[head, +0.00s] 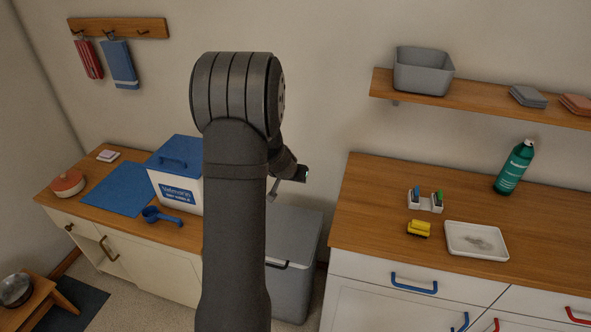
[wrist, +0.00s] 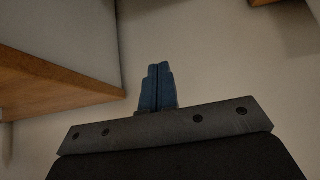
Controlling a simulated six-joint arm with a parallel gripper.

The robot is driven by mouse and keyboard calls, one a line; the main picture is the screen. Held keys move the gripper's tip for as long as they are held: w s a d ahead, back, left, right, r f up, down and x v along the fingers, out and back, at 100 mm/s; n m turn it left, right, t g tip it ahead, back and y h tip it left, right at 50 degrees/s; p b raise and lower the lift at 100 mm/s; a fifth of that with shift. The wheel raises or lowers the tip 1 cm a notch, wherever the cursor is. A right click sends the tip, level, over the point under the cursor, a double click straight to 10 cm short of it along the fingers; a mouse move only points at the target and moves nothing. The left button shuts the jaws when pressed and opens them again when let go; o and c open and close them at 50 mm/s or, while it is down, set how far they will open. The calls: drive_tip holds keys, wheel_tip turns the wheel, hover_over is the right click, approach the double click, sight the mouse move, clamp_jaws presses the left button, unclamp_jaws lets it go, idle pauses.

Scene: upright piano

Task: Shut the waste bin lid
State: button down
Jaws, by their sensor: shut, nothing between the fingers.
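The grey waste bin (head: 290,291) stands on the floor between the two counters, partly hidden behind my arm. Its lid (head: 296,232) looks flat across the top, with a dark-and-white handle at the front edge; the left part is hidden, and I cannot tell for sure whether it is fully down. My gripper (head: 272,192) shows small beside my arm, above the back of the bin in the picture. In the wrist view my gripper's blue fingers (wrist: 157,88) are together with nothing between them. The bin does not show clearly there.
The right wooden counter (head: 365,215) bears a green bottle (head: 515,167), a white tray (head: 476,252) and a yellow block (head: 418,229). The left counter (head: 75,208) bears a blue-lidded box (head: 180,190) and a blue scoop (head: 160,217). A shelf (head: 470,99) hangs above right.

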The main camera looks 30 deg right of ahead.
drive_tip(key=shift+s+a+f, duration=0.55)
drive_tip(key=shift+s+a, duration=0.2)
drive_tip(key=shift+r, duration=0.1)
idle(0.3)
drive_tip(key=s+a+f, duration=0.1)
drive_tip(key=s+a, duration=0.5)
drive_tip(key=shift+s+a+f, duration=0.15)
drive_tip(key=shift+s+a, duration=0.2)
idle(1.2)
idle(0.6)
drive_tip(key=shift+w+d+r, duration=0.75)
drive_tip(key=shift+w+d, duration=0.15)
drive_tip(key=shift+w+d+r, duration=0.7)
drive_tip(key=shift+w+d, duration=0.15)
drive_tip(key=shift+d, duration=0.05)
